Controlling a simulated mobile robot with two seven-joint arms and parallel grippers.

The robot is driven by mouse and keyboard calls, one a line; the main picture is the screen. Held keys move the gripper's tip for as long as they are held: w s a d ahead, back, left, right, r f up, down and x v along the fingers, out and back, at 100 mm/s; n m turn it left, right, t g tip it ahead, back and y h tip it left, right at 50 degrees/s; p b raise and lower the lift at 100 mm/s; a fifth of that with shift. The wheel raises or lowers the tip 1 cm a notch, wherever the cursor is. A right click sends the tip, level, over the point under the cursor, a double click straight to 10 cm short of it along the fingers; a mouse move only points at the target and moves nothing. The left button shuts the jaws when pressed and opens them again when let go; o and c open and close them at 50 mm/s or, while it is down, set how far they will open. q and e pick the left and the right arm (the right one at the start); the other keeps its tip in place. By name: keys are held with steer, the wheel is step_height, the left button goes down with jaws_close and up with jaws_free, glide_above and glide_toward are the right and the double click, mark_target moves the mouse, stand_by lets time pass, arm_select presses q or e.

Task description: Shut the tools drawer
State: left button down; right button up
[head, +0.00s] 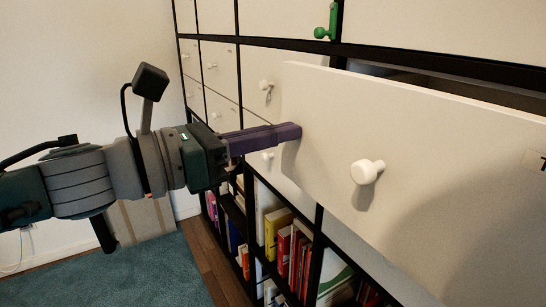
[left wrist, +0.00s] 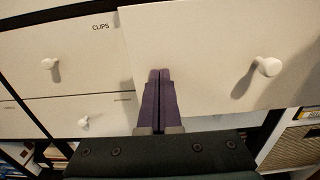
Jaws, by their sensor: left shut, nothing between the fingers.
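The tools drawer (head: 420,150) stands pulled out of the shelf, its white front facing me with a round white knob (head: 367,172). Its label at the right edge is cut off after a "T". A dark gap shows above and behind the front. In the left wrist view the drawer front (left wrist: 215,50) fills the right side, with its knob (left wrist: 268,67). My left gripper (head: 299,131) is shut and empty, its purple fingers at the left end of the drawer front. The fingertips (left wrist: 159,72) overlap the front's left part in the wrist view; I cannot tell whether they touch. My right gripper is not in view.
Other white drawers with knobs are closed at the left, one labelled CLIPS (left wrist: 70,50). Books (head: 290,245) fill open shelves below. A green object (head: 330,22) is at the upper shelf. Teal carpet (head: 150,275) lies free at lower left.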

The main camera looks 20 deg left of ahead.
arm_select(q)
steer(key=b+x, duration=0.3)
steer(key=x, duration=0.7)
steer(key=shift+f, duration=0.2)
steer(key=shift+a, duration=0.15)
